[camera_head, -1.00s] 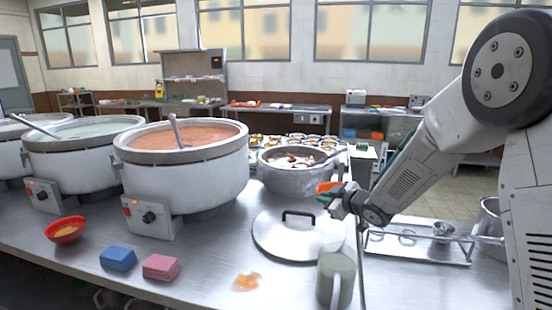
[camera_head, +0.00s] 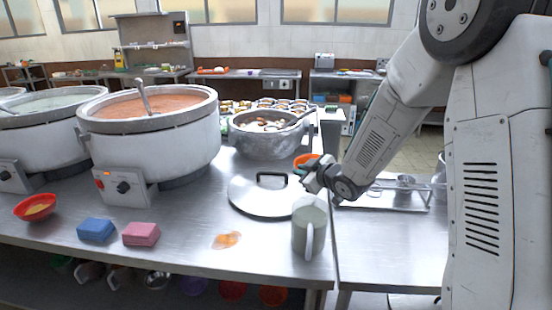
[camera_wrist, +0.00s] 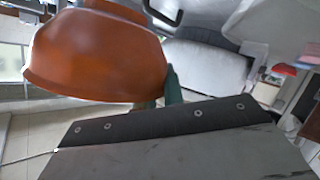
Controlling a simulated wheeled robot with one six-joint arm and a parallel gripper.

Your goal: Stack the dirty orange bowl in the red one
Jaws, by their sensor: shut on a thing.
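The orange bowl (camera_head: 305,160) is held by my gripper (camera_head: 309,174), at the right of the steel counter, beside the pot lid. In the wrist view the orange bowl (camera_wrist: 98,55) fills the upper left, tilted, with its outside toward the camera. My gripper is shut on it, and one greenish finger (camera_wrist: 172,88) shows at its edge. The red bowl (camera_head: 36,207) sits upright on the counter at the far left front, with yellowish residue inside. It is well apart from my gripper. A small red shape at the right of the wrist view (camera_wrist: 284,70) may be the red bowl.
A flat lid (camera_head: 262,198) and a grey-green mug (camera_head: 310,232) stand near my gripper. A blue sponge (camera_head: 97,230), a pink sponge (camera_head: 141,233) and an orange spill (camera_head: 227,240) lie along the front. Large stockpots (camera_head: 150,135) and a smaller pot (camera_head: 262,143) line the back.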

